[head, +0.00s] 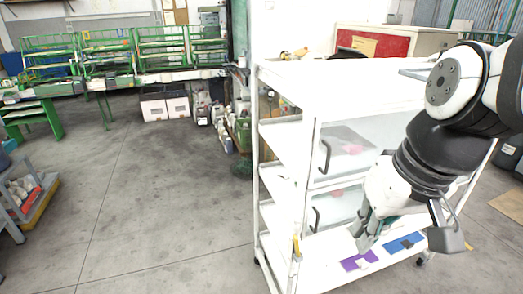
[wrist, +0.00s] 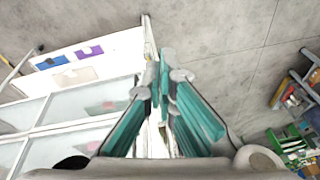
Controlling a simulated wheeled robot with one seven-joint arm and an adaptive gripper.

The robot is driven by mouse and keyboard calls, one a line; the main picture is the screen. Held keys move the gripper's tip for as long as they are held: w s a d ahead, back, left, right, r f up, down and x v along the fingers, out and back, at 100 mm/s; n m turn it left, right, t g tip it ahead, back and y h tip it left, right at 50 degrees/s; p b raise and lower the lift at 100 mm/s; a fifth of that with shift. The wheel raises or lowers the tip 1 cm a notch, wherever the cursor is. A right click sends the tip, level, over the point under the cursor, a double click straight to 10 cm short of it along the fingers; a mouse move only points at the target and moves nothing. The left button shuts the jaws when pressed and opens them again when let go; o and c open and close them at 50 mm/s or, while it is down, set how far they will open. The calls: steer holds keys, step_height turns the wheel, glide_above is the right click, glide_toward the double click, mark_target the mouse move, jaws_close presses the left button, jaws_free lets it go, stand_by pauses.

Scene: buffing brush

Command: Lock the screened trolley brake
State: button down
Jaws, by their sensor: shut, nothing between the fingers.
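The white trolley (head: 355,70) stands at the right in the head view, with shelves and clear-fronted compartments with dark handles. It also shows at the left of the wrist view (wrist: 112,44). A small yellow upright piece (head: 297,246) is at its lower front-left post; I cannot tell whether it is the brake. A dark caster (head: 421,261) shows under the right side. My gripper (head: 366,238) points down in front of the trolley, over its low shelf. In the wrist view its teal-padded fingers (wrist: 170,70) are closed together and empty.
A purple pad (head: 358,262) and a blue pad (head: 405,243) lie on the low shelf, near my fingers. Green racks (head: 120,55) and boxes (head: 165,107) stand at the back. A grey cart (head: 25,195) is at the far left. The floor between is clear.

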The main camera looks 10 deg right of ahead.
steer(key=w+f+g+y+b, duration=0.3)
steer(key=w+f+b, duration=0.4)
steer(key=f, duration=0.5)
steer(key=m+t+y+b, duration=0.5)
steer(key=t+y+b, duration=0.45)
steer(key=b, duration=0.35)
glide_toward(299, 249)
steer(key=d+r, duration=0.3)
steer(key=shift+w+d+f, duration=0.35)
steer(key=shift+w+d, duration=0.1)
steer(key=shift+w, duration=0.2)
steer(key=b+x, duration=0.1)
steer(key=x, duration=0.9)
steer(key=shift+s+g, duration=0.15)
steer(key=shift+g, duration=0.2)
steer(key=shift+a, duration=0.15)
